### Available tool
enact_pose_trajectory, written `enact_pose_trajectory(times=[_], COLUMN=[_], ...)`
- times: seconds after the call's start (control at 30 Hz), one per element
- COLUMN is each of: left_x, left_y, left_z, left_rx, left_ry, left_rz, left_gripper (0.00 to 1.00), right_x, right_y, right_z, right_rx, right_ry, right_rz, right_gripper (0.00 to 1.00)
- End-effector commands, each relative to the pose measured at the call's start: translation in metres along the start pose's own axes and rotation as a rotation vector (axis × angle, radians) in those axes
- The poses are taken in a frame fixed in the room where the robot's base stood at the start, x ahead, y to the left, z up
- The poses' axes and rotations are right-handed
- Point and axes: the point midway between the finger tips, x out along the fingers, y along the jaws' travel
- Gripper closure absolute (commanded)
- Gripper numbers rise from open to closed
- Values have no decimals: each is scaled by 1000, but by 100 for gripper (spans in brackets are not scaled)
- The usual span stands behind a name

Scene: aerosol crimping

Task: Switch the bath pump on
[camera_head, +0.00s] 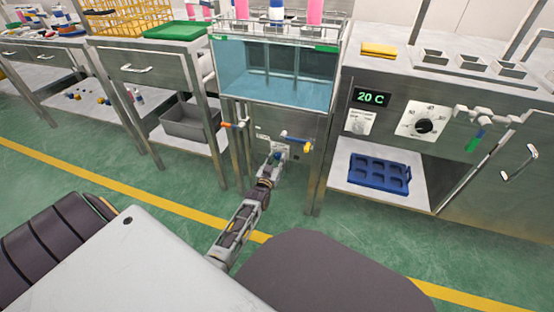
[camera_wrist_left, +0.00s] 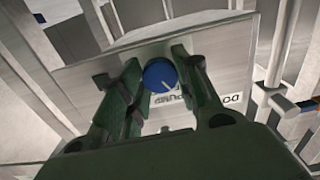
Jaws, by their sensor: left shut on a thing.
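Dark lettering shows beside the knob, partly hidden. My left gripper (camera_wrist_left: 160,82) has its two green fingers on either side of the knob and is shut on it. In the head view my left gripper (camera_head: 277,157) reaches the panel under the blue-tinted bath tank (camera_head: 275,85). The knob is mostly hidden there. My right gripper is not in view.
A display (camera_head: 371,98) reads 20 C beside a dial (camera_head: 423,127). A blue tray (camera_head: 379,173) lies on the lower shelf.

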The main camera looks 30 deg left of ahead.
Motion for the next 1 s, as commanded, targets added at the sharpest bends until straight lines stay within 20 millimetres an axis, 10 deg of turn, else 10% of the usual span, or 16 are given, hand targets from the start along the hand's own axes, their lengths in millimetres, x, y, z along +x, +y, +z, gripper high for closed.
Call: enact_pose_trajectory(times=[1.0], left_x=[0], left_y=[1], left_z=[-2], left_rx=[674], left_ry=[0], left_rz=[0], left_gripper=[92], right_x=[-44], right_y=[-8], right_z=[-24], right_rx=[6], right_ry=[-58], right_rz=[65], right_gripper=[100])
